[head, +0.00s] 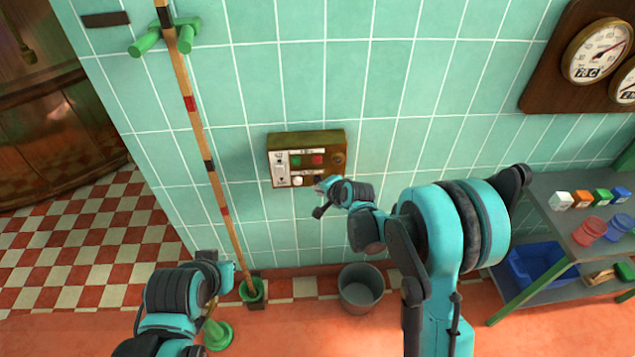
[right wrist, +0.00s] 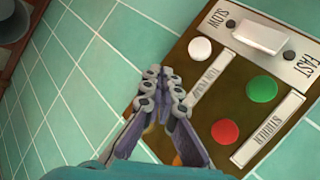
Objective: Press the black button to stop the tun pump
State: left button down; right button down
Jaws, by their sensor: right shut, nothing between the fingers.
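A brass control panel (head: 335,143) is fixed to the tiled wall; it also shows in the right wrist view (right wrist: 198,158). It carries a white button (right wrist: 200,48), a green button (right wrist: 262,88) and a red button (right wrist: 225,131). A "TUN PUMP" label (right wrist: 204,82) lies beside the white button. I cannot make out the black button; my right gripper covers the panel across the label from the white button. My right gripper (right wrist: 163,88) is shut and empty, its tips over the panel's lower part in the head view (head: 320,188). Contact cannot be told. My left gripper (head: 213,282) is low at left, its fingers unclear.
The panel also has a white slow/fast slider (right wrist: 262,34). A wooden pole (head: 208,150) stands left of the panel. A grey bucket (head: 361,290) is on the floor below. A shelf table (head: 553,212) with small blocks and cups stands at right. Gauges (head: 597,50) hang above it.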

jog(key=shift+s, duration=0.1)
jog(key=s, duration=0.5)
jog(key=shift+d+b, duration=0.15)
jog(key=shift+b, duration=0.2)
dwell(0.8)
jog(key=s+d+r+n+h, duration=0.2)
jog(key=s+d+r+n, duration=0.4)
jog(key=s+r, duration=0.45)
jog(key=s+d+n+g+h, duration=0.1)
jog(key=s+d, duration=0.3)
jog(key=s, duration=0.4)
jog(key=s+d+n+h, duration=0.1)
jog(key=s+d+n, duration=0.2)
jog(key=s, duration=0.5)
jog(key=shift+d+r+g, duration=0.25)
jog(key=shift+d+g, duration=0.15)
jog(key=shift+d, duration=0.15)
jog(key=shift+w, duration=0.1)
